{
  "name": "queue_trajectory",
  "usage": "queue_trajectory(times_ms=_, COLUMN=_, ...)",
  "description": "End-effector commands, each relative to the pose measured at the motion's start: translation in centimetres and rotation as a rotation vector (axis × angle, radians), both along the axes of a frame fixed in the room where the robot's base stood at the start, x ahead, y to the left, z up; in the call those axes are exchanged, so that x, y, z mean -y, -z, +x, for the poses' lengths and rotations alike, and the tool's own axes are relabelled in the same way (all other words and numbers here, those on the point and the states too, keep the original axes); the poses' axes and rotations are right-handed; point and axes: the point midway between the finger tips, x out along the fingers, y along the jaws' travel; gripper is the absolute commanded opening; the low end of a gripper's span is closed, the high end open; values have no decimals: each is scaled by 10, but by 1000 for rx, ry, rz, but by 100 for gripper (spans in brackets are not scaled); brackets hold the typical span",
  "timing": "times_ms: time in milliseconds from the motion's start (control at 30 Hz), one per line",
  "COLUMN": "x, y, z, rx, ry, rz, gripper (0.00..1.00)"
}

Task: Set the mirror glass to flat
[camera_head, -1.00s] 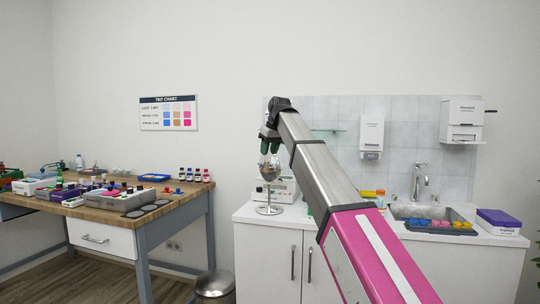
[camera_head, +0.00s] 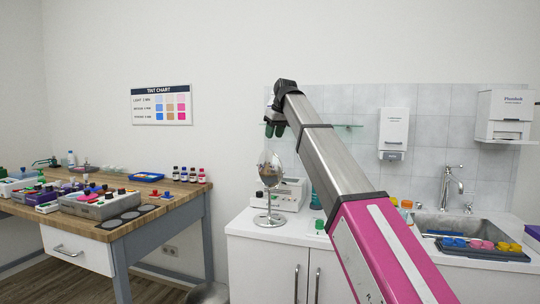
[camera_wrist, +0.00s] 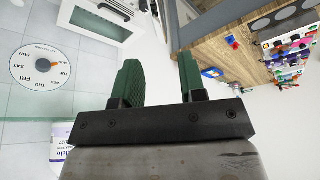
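The mirror glass (camera_head: 269,174) is an oval reflective face on a round chrome stand (camera_head: 270,219) on the white counter. It looks upright or nearly so; its exact tilt cannot be told. My gripper (camera_head: 275,129) is in front of or above the top of the mirror in the head view; whether it touches cannot be told. In the wrist view, my gripper (camera_wrist: 160,80) shows two green fingers well apart, with nothing between them. The mirror cannot be made out clearly in the wrist view.
A white device (camera_head: 293,190) stands close behind the mirror. A glass shelf (camera_head: 340,126) is on the wall to the right. A round day-marked disc (camera_wrist: 39,64) shows in the wrist view. The sink (camera_head: 448,224) and a dark tray (camera_head: 480,251) are right; a wooden workbench (camera_head: 172,212) is left.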

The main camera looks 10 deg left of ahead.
Motion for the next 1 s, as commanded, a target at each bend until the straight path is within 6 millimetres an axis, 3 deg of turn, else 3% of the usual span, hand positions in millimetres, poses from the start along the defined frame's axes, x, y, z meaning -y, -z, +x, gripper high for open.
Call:
queue_trajectory(times_ms=500, x=-24, y=77, z=20, rx=-1, ry=0, rz=-1, gripper=38)
queue_trajectory(times_ms=700, x=-28, y=91, z=24, rx=0, ry=1, rz=0, gripper=38)
queue_trajectory(times_ms=1000, x=-29, y=92, z=25, rx=0, ry=0, rz=0, gripper=38)
